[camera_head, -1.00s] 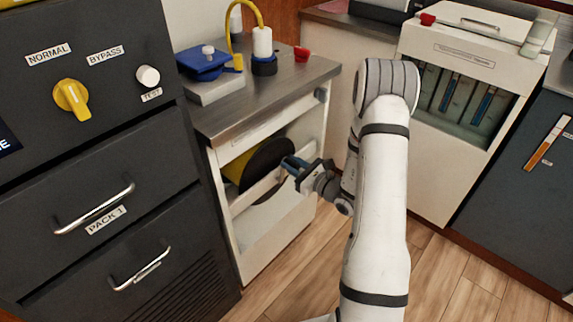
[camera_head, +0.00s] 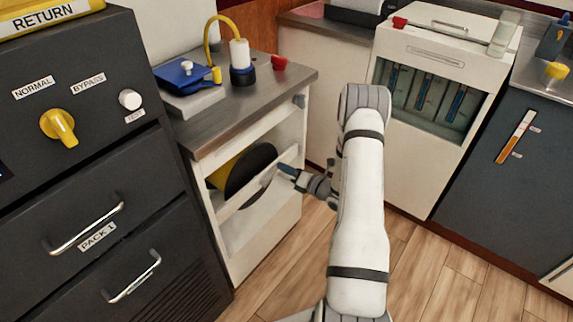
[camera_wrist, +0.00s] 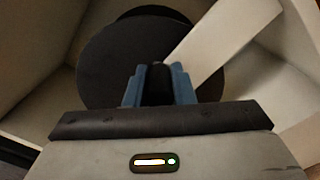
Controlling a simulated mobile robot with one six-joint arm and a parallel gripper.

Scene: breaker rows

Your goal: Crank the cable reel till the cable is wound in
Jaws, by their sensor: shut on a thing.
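The cable reel (camera_head: 250,172) sits in the open bay of a pale cabinet, with a black round flange and yellow at its left side. A pale bar crosses in front of it. The black flange (camera_wrist: 105,60) also fills the upper middle of the wrist view. My gripper (camera_head: 284,170) is at the right side of the reel, in front of the bay. In the wrist view its blue fingers (camera_wrist: 159,88) are shut on a dark piece, seemingly the reel's crank handle (camera_wrist: 158,80). The fingers hide most of that piece. How much cable is loose cannot be seen.
The metal worktop (camera_head: 225,125) above the reel carries a blue device (camera_head: 186,76), a yellow-cabled plug (camera_head: 242,65) and a red piece (camera_head: 279,63). A dark drawer cabinet (camera_head: 75,190) stands close at left. Wood floor (camera_head: 440,260) is clear at right.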

